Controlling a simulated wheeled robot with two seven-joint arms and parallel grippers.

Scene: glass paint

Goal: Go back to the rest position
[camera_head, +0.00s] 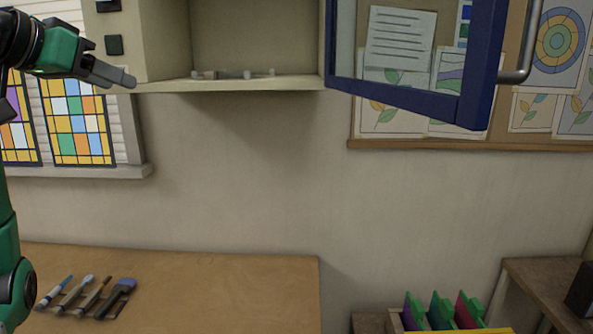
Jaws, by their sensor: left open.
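My left gripper (108,74) shows at the upper left, on a green and black arm that comes in from the left edge. Its grey fingers point right, in front of the lower left corner of an open wall cabinet (230,86). I see nothing held between them. My right gripper is outside the picture.
The cabinet's blue-framed glass door (478,85) stands open to the right, with a metal handle (522,50). Brushes and tools (88,298) lie on a wooden table (220,290) at the lower left. A box of coloured sheets (440,318) stands lower right. The wall between is clear.

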